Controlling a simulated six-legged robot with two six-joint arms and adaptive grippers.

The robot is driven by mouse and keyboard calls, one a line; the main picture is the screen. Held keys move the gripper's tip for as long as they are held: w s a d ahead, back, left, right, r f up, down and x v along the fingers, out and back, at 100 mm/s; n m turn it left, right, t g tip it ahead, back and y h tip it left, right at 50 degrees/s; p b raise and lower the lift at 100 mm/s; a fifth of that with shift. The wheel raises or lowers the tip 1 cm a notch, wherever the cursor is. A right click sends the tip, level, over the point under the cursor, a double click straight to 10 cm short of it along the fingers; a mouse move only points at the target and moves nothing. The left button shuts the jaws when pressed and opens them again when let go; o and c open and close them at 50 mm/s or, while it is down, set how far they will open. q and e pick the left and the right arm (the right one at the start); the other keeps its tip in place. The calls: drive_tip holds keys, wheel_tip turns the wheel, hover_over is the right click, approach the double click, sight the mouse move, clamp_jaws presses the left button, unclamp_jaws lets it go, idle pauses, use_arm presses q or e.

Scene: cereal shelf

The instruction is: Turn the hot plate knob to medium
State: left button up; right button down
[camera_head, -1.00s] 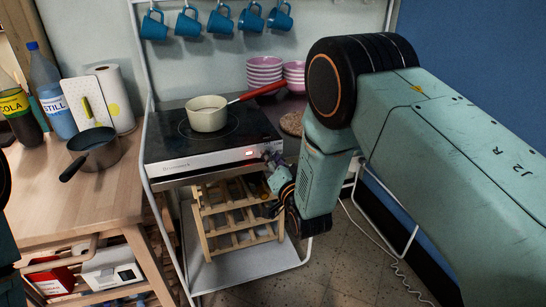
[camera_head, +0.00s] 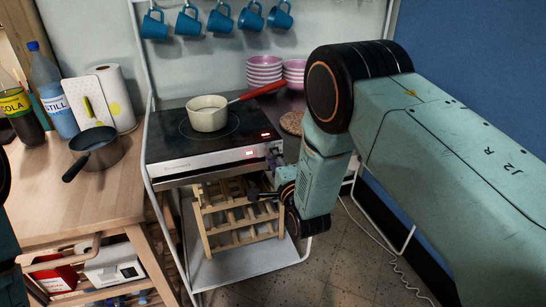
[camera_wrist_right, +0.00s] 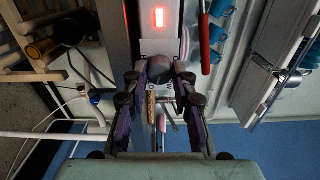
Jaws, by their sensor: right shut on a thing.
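The hot plate (camera_head: 185,158) is a black-topped unit with a silver front strip, on the upper shelf of a white rack. A red display (camera_head: 249,153) glows on its front, and a red light (camera_head: 265,135) shows on its top. My right gripper (camera_head: 274,156) is at the right end of the front strip. In the right wrist view, the right gripper's fingers (camera_wrist_right: 160,74) are shut around the small round knob (camera_wrist_right: 159,66), below the red display in that picture. In the head view the fingers hide the knob, and its setting cannot be read. My left gripper is out of view.
A cream saucepan (camera_head: 207,116) with a red handle stands on the hot plate. A wooden rack (camera_head: 235,222) is below. Blue mugs (camera_head: 221,20) hang above, and pink bowls (camera_head: 264,70) stand behind. A dark pan (camera_head: 95,148) is on the wooden table at left.

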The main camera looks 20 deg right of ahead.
drive_tip(key=shift+m, duration=1.3)
drive_tip(key=c, duration=1.1)
unclamp_jaws()
drive_tip(key=shift+s, duration=0.1)
drive_tip(key=s, duration=1.2)
drive_tip(key=shift+d, duration=0.2)
drive_tip(key=shift+w, duration=0.1)
